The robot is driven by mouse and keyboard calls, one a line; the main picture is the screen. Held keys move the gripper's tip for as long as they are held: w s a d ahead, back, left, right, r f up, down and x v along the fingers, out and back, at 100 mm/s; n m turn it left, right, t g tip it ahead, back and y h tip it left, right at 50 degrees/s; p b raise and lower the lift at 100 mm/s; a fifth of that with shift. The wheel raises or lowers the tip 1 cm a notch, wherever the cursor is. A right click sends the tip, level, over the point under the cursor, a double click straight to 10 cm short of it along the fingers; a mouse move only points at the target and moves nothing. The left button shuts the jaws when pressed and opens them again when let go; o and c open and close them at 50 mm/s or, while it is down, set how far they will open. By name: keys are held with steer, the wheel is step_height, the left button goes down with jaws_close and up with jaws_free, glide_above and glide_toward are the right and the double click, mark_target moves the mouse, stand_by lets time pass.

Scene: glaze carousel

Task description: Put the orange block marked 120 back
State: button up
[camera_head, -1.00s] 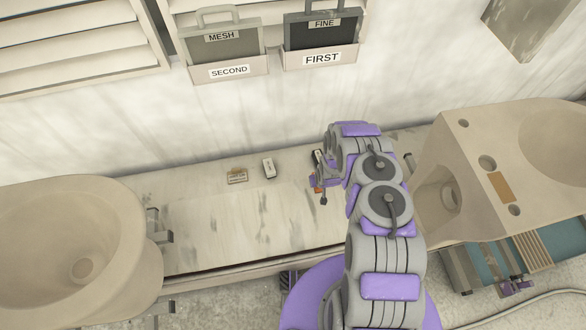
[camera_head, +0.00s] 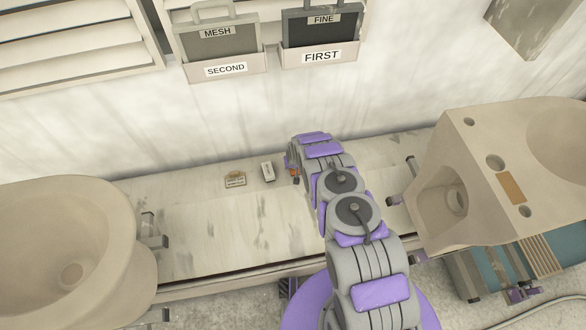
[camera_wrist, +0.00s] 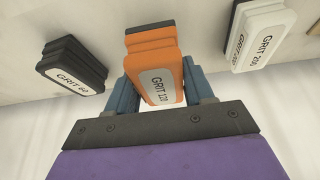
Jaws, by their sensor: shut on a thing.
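The orange block marked GRIT 120 (camera_wrist: 155,72) is between the two blue-grey fingers of my gripper (camera_wrist: 160,90) in the wrist view, and the gripper is shut on it. I cannot tell whether the block touches the ledge. In the wrist view, a black block marked GRIT 60 (camera_wrist: 72,72) is to its left and a white block marked GRIT 200 (camera_wrist: 258,48) to its right, both apart from it. My arm hides the black block in the head view.
The white block also shows on the ledge (camera_head: 220,228) in the head view, with a small labelled item (camera_head: 235,180) left of it. Basins stand left (camera_head: 70,240) and right (camera_head: 455,200). Wall pockets marked SECOND (camera_head: 226,69) and FIRST (camera_head: 321,56) hang above.

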steer(key=shift+w+a+f, duration=0.1)
steer(key=shift+w+a, duration=0.1)
steer(key=shift+a, duration=0.05)
step_height(320, 180, down, 4)
steer(key=shift+r+b, duration=0.2)
steer(key=shift+b, duration=0.7)
steer(key=o, duration=1)
steer(key=shift+r, duration=0.1)
steer(key=p+v, duration=0.3)
steer(key=v, duration=0.8)
steer(key=shift+s+r, duration=0.1)
steer(key=shift+s, duration=0.05)
steer(key=shift+r, duration=0.35)
